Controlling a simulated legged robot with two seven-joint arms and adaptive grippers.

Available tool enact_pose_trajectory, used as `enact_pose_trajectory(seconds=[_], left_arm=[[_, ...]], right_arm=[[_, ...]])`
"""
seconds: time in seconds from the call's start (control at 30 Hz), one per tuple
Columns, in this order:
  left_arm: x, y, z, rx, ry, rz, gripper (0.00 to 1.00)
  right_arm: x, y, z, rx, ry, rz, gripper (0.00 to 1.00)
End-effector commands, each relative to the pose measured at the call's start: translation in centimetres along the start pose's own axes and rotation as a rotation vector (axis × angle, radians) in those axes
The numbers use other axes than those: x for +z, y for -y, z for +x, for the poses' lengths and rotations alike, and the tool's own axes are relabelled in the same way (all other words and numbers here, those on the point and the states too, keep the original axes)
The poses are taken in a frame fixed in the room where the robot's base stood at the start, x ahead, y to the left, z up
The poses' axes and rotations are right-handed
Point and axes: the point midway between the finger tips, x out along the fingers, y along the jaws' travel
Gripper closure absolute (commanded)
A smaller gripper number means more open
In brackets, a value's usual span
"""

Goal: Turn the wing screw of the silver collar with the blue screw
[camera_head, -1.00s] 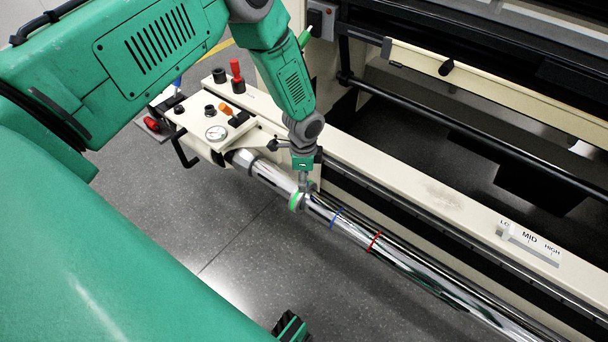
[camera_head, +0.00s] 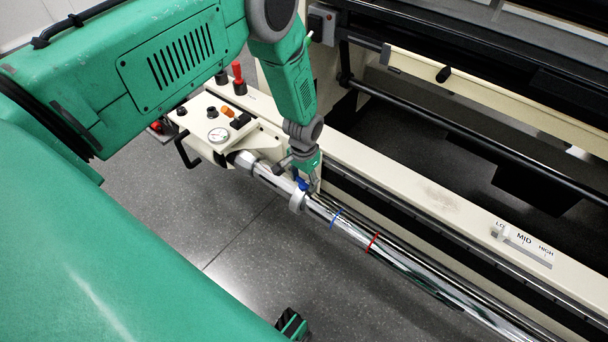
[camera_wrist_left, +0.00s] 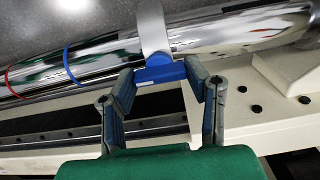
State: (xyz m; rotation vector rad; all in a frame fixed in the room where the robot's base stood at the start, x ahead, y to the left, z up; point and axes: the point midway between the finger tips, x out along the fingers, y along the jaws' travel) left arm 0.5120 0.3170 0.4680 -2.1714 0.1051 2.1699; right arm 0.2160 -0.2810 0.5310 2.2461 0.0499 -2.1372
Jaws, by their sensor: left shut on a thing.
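The silver collar (camera_head: 297,201) sits around a shiny chrome bar (camera_head: 400,262). Its blue wing screw (camera_head: 302,184) is on the side toward my gripper. In the left wrist view the collar (camera_wrist_left: 153,32) is a pale band and the blue screw (camera_wrist_left: 160,73) sticks out from it. My left gripper (camera_head: 305,185) reaches the screw from above. In the left wrist view its fingertips (camera_wrist_left: 161,76) are at both ends of the screw, and it is shut on it. The gripper partly hides the screw in the head view.
A blue ring (camera_head: 335,218) and a red ring (camera_head: 373,243) mark the bar right of the collar. A cream rail (camera_head: 440,200) runs close behind the bar. The floor in front is clear.

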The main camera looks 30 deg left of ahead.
Motion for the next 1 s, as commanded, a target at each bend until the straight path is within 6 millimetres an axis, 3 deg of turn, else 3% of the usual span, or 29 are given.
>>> enact_pose_trajectory(seconds=[1.0], left_arm=[[0.17,-0.28,0.18,0.001,0.006,-0.904,0.86]], right_arm=[[-0.03,0.0,-0.5,0.0,0.0,0.0,1.0]])
